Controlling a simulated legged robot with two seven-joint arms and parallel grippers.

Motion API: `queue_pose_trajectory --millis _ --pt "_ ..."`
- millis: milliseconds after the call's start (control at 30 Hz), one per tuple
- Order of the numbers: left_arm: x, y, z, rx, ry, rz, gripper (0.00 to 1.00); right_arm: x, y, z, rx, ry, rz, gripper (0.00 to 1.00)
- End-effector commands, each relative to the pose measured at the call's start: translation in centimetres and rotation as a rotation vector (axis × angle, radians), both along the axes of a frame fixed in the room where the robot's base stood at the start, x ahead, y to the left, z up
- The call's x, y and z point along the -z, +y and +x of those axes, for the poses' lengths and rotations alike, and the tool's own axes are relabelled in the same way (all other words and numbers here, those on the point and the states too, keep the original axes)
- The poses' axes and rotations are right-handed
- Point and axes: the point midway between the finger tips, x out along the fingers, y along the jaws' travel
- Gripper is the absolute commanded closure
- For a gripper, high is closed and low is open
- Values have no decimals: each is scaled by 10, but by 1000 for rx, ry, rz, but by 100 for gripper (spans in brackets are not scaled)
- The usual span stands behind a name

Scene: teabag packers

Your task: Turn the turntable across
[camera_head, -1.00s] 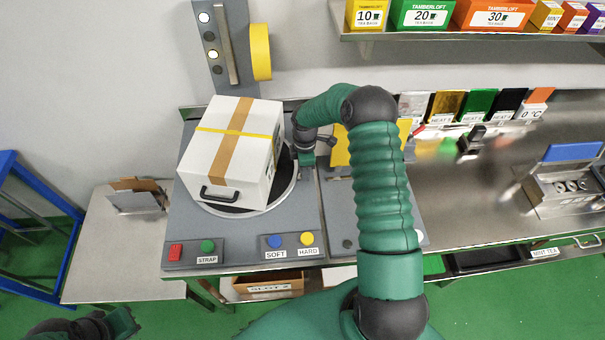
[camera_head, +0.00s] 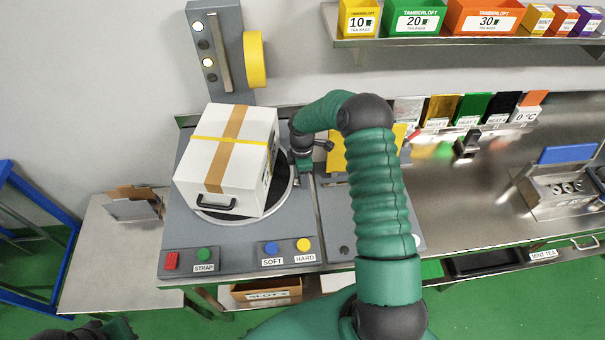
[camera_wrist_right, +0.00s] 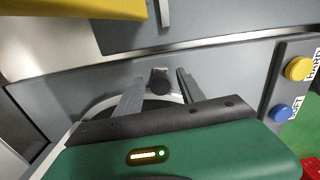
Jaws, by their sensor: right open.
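The round turntable (camera_head: 286,192) is set in the grey bench, with a pale rim and dark top. A white box (camera_head: 200,165) with a brown tape strip, a yellow strap and a black handle sits on it, covering most of it. My right gripper (camera_head: 303,166) points down at the turntable's right edge. My left gripper (camera_head: 120,328) is at the bottom left, cut off by the frame.
A grey column (camera_head: 220,45) with lights and a yellow roll (camera_head: 255,58) stands behind the box. Red, green, blue and yellow buttons (camera_head: 271,248) line the bench front. A yellow part (camera_head: 338,155) stands right of my right gripper. A side table (camera_head: 100,260) is at left.

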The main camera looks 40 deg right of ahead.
Motion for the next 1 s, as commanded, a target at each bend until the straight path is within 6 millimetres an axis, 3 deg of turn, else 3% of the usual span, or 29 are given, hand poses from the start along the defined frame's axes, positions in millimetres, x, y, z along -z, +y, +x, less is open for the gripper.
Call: queue_pose_trajectory --millis 167,500,700,1000 --pt "5 0 0 0 0 0 100 -16 0 2 0 -5 -1 54" --pt "24 0 0 0 0 0 100 -110 -3 1 1 -6 -2 54" --pt "29 0 0 0 0 0 100 -153 -4 1 1 -3 1 54" --pt "29 0 0 0 0 0 100 -167 -3 0 1 1 3 54"
